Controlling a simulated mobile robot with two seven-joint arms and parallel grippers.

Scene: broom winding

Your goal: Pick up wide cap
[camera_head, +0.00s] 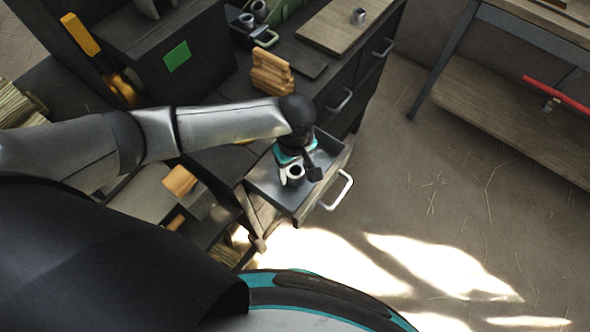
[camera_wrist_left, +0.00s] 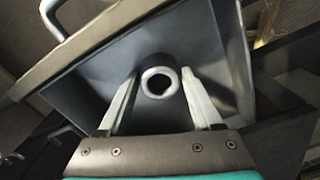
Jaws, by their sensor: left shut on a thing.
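The wide cap appears as a short grey metal ring with a dark hole, inside an open drawer (camera_head: 262,188). It shows in the head view (camera_head: 296,171) and between my fingers in the wrist view (camera_wrist_left: 160,82). My left gripper (camera_head: 293,176) reaches down into the drawer and is shut on the cap, with one pale finger on each side in the wrist view (camera_wrist_left: 160,86). The cap's lower part is hidden, so I cannot tell whether it touches the drawer floor. My right gripper is out of view.
The drawer has a pale handle (camera_head: 339,191) and dark walls close around my gripper. Wooden blocks (camera_head: 271,73) stand on the dark bench above. Another grey metal piece (camera_head: 359,16) stands on a wooden board. Open floor lies to the right.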

